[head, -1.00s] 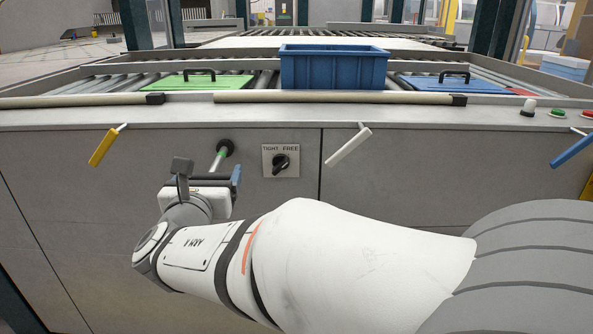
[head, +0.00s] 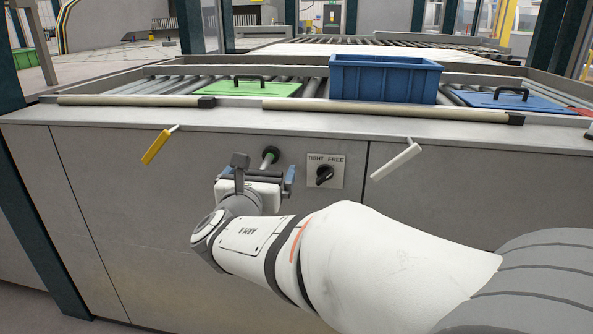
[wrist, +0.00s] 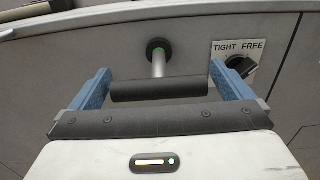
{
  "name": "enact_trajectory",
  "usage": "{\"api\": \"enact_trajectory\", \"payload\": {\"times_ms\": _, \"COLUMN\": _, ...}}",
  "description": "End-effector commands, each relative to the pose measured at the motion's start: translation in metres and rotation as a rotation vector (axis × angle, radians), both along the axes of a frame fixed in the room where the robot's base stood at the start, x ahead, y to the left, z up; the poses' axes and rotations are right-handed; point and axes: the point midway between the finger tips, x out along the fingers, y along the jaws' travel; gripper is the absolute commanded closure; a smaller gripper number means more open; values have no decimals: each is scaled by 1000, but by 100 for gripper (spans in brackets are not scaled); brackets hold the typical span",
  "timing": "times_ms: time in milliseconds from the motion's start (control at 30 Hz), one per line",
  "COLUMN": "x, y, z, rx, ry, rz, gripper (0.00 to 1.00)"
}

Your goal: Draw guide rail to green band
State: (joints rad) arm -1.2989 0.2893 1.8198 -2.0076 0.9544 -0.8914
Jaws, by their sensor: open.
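The guide rail shows in the wrist view as a metal rod (wrist: 159,66) with a black crossbar handle (wrist: 158,89) at its near end. The rod comes out of a black round collar (wrist: 158,47) in the grey front panel. In the head view my gripper (head: 264,181) is in front of the collar (head: 270,156) and hides the crossbar.
A TIGHT/FREE knob (head: 324,174) is just right of the rail. A yellow lever (head: 155,147) and a white lever (head: 395,160) stick out from the panel. Above are a green lid (head: 247,90), a blue bin (head: 384,80) and a blue lid (head: 505,98).

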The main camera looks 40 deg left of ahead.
Motion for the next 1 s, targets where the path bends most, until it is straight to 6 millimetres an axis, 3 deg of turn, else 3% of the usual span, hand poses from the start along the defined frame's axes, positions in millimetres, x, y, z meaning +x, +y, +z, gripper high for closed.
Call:
{"api": "enact_trajectory", "payload": {"times_ms": 267, "x": -9, "y": -3, "z": 1, "rx": 0, "ry": 1, "rz": 4, "gripper": 0}}
{"api": "enact_trajectory", "payload": {"times_ms": 500, "x": -46, "y": -22, "z": 3, "rx": 0, "ry": 0, "rz": 5, "gripper": 0}}
{"api": "enact_trajectory", "payload": {"times_ms": 700, "x": -66, "y": -33, "z": 1, "rx": 1, "ry": 0, "rz": 1, "gripper": 0}}
{"api": "enact_trajectory", "payload": {"times_ms": 1000, "x": -69, "y": -35, "z": 0, "rx": 0, "ry": 0, "rz": 2, "gripper": 0}}
